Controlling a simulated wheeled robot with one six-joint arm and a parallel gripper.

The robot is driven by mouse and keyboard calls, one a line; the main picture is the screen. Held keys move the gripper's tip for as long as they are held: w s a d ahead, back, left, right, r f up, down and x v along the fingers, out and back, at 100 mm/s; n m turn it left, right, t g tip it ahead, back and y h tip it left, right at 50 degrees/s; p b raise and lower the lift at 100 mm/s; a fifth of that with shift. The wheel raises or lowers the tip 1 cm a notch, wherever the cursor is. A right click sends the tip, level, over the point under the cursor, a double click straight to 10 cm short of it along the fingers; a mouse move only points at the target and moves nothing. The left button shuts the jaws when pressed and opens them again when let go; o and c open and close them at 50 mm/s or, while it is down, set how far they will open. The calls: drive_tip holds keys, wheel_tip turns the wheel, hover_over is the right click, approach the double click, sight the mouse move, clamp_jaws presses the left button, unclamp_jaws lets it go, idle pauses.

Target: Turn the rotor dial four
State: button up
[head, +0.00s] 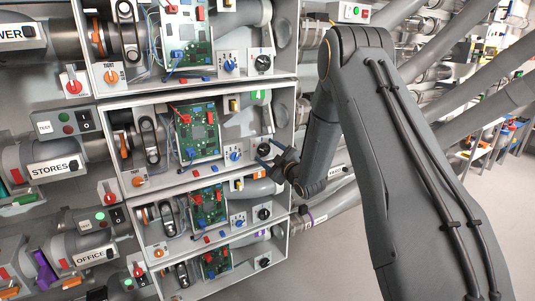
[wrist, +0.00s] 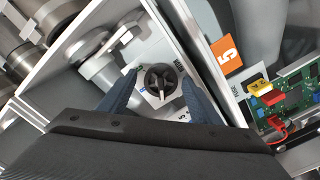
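In the wrist view a round black rotor dial (wrist: 161,80) with a raised grip and a light pointer mark sits on a white plate with small lettering. My gripper (wrist: 158,88) is open, its two blue-grey fingers on either side of the dial. I cannot tell whether they touch it. In the head view my gripper (head: 276,158) is at the right end of the middle shelf, in front of a black dial (head: 264,149). Similar black dials show on the shelf above (head: 263,63) and the shelf below (head: 264,213). No number four is readable.
A blue dial (head: 235,155) and a green circuit board (head: 198,130) are left of my gripper on the same shelf. In the wrist view an orange plate marked 5 (wrist: 228,56) is beyond the metal divider. Grey tubes (head: 430,50) run at the right.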

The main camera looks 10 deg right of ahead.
idle(0.3)
drive_tip(key=m+p, duration=0.3)
drive_tip(key=m, duration=0.3)
drive_tip(key=shift+a, duration=0.1)
drive_tip(key=m+p, duration=0.3)
drive_tip(key=m, duration=0.2)
drive_tip(key=shift+m, duration=0.3)
drive_tip(key=shift+s+m, duration=0.15)
drive_tip(key=shift+m, duration=0.25)
drive_tip(key=s+d+g+h+b, duration=0.1)
drive_tip(key=s+g+h, duration=0.2)
drive_tip(key=s, duration=1.5)
drive_tip(key=s+d+g+h+b, duration=0.1)
drive_tip(key=s+g+h, duration=0.2)
drive_tip(key=s+g, duration=0.7)
drive_tip(key=s, duration=0.7)
drive_tip(key=shift+s+d+f+m+b, duration=0.15)
drive_tip(key=shift+s+f+m+b, duration=0.15)
drive_tip(key=shift+s+b, duration=0.1)
drive_tip(key=shift+s+r+g, duration=0.1)
drive_tip(key=shift+g, duration=0.2)
